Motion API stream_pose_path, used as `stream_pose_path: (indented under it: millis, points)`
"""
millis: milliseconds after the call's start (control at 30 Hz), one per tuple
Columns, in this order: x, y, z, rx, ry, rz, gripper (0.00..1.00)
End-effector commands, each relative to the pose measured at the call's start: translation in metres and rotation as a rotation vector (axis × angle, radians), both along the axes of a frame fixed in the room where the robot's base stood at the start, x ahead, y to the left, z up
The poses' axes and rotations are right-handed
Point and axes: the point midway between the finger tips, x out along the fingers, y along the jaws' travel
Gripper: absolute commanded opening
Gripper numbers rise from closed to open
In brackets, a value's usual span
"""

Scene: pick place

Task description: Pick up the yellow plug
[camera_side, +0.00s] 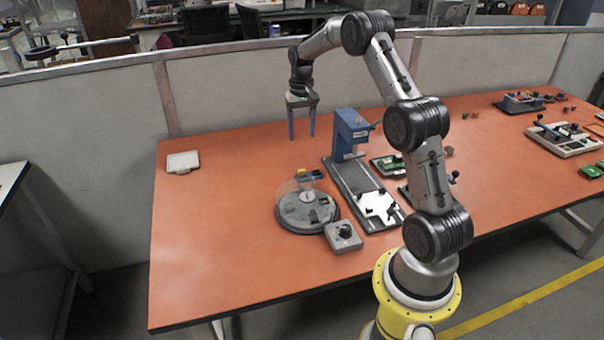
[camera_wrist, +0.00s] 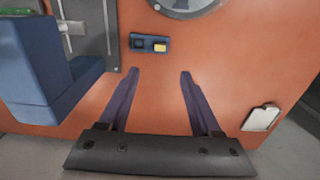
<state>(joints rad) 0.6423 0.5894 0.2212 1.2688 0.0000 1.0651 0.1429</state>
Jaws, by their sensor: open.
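The yellow plug (camera_wrist: 160,47) shows in the wrist view as a small yellow square at the right end of a small dark blue block (camera_wrist: 138,42), near the top middle. In the side view the yellow plug (camera_side: 302,173) sits behind the round clear-covered turntable, with the blue block (camera_side: 318,175) to its right. I cannot tell whether the plug sits in the block or beside it. My gripper (camera_side: 301,136) hangs above the table, behind and above the plug, fingers apart and empty. In the wrist view my gripper (camera_wrist: 161,72) has its fingertips below the plug in the picture.
A blue press (camera_side: 350,133) on a grey base stands right of my gripper; it looms at left in the wrist view (camera_wrist: 42,65). The round turntable (camera_side: 292,222) and a grey knob box (camera_side: 342,238) lie in front. A white tray (camera_side: 183,161) lies at left; the table between is clear.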

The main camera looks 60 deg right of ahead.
Motion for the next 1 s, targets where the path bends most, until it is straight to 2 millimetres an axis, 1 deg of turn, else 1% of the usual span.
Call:
stream_pose_path:
  millis: [67, 300, 400, 500, 667, 900, 1000]
  points:
    - [-0.001, 0.000, -0.009, 0.001, 0.001, -0.002, 0.65]
    - [-0.001, 0.001, -0.053, 0.001, 0.001, -0.001, 0.65]
    - [-0.001, 0.001, -0.068, 0.001, 0.001, 0.000, 0.65]
    - [-0.001, 0.000, -0.077, 0.000, 0.000, 0.000, 0.65]
    - [-0.001, 0.001, -0.086, -0.001, -0.001, 0.000, 0.65]
    - [-0.003, 0.002, -0.120, 0.001, 0.001, 0.000, 0.65]
    - [-0.003, 0.002, -0.129, -0.001, -0.001, 0.000, 0.65]
